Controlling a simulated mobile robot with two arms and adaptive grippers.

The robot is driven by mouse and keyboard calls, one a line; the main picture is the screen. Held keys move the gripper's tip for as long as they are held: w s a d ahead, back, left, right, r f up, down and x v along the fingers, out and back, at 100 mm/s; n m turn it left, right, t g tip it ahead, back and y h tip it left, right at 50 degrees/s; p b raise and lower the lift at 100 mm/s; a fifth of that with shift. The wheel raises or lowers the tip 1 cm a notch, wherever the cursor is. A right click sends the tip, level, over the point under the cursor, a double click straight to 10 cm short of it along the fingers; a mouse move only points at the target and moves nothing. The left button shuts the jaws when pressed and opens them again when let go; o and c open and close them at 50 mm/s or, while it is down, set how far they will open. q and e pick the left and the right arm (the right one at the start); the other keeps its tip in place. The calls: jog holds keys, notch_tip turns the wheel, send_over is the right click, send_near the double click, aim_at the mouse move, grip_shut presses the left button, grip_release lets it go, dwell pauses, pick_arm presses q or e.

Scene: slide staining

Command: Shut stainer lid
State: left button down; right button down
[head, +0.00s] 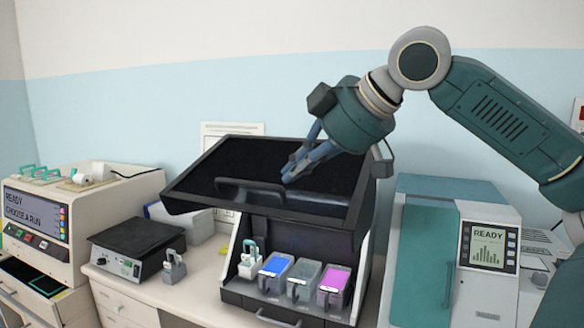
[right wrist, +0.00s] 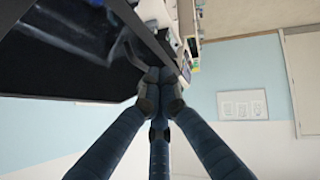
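The stainer (head: 230,290) stands on the bench at the middle of the head view. Its dark lid (head: 195,178) is raised and tilted above the vats, with a bar handle (head: 248,190) along its front. The lid also fills the upper left of the right wrist view (right wrist: 45,70). My right gripper (head: 287,176) reaches down from the right over the lid's dark panel. In the right wrist view its fingertips (right wrist: 160,88) are together beside the lid's edge, with nothing visible between them. I cannot tell whether they touch the lid. My left gripper is out of view.
Blue (head: 276,266), grey (head: 304,275) and magenta (head: 335,280) vats sit in the stainer, with a white rack (head: 249,262) at their left. A hot plate (head: 135,245) and a small grey rack (head: 173,268) stand left. A teal machine reading READY (head: 428,250) stands close on the right.

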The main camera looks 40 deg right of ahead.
jog(key=p, duration=0.2)
send_near(263, 215)
jog(key=w+a+r, duration=0.1)
jog(key=w, duration=0.2)
jog(key=f, duration=0.2)
jog(key=d+f+b, duration=0.1)
jog(key=f, duration=0.1)
jog(key=shift+w, duration=0.35)
jog(key=shift+w, duration=0.15)
jog(key=shift+a+f, duration=0.1)
jog(key=shift+f, duration=0.05)
